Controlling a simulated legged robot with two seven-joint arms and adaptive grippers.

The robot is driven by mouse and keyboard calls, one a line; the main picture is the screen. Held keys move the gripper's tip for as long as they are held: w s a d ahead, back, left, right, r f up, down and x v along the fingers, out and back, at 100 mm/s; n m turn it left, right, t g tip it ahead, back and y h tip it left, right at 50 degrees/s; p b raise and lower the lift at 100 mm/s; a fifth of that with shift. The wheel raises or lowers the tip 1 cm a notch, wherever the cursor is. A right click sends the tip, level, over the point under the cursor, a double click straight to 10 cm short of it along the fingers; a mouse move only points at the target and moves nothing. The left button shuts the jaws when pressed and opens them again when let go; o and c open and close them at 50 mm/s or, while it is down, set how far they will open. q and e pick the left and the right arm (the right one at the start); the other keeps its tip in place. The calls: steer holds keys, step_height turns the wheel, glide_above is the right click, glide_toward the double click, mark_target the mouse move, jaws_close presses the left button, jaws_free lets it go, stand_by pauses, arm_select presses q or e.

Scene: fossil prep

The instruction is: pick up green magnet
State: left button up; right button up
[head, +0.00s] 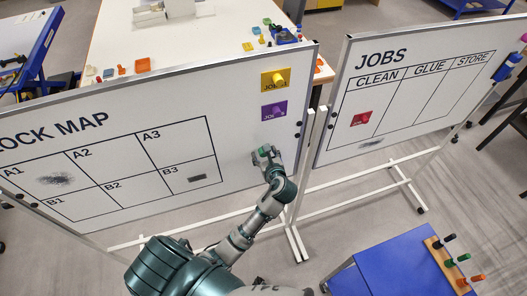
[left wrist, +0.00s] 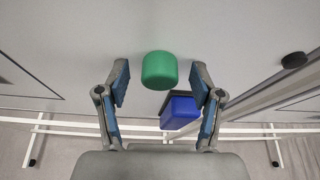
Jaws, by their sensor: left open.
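The green magnet (left wrist: 159,70), a short rounded cylinder, sits on the white board. In the left wrist view it lies between the two fingertips of my left gripper (left wrist: 160,84), with a gap on each side. My left gripper is open and empty. In the head view the gripper (head: 267,154) is at the right part of the lock map board, and the green magnet (head: 265,150) is partly hidden by it. My right gripper is not in view.
A blue block (left wrist: 180,112) with a dark edge sits close below the green magnet. Yellow (head: 275,79) and purple (head: 274,111) cards are above on the board. The jobs board (head: 420,95) stands to the right. A blue cabinet (head: 385,268) is at the lower right.

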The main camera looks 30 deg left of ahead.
arm_select(q)
steer(key=shift+d, duration=0.1)
steer(key=c, duration=1.1)
steer(key=shift+r, duration=0.15)
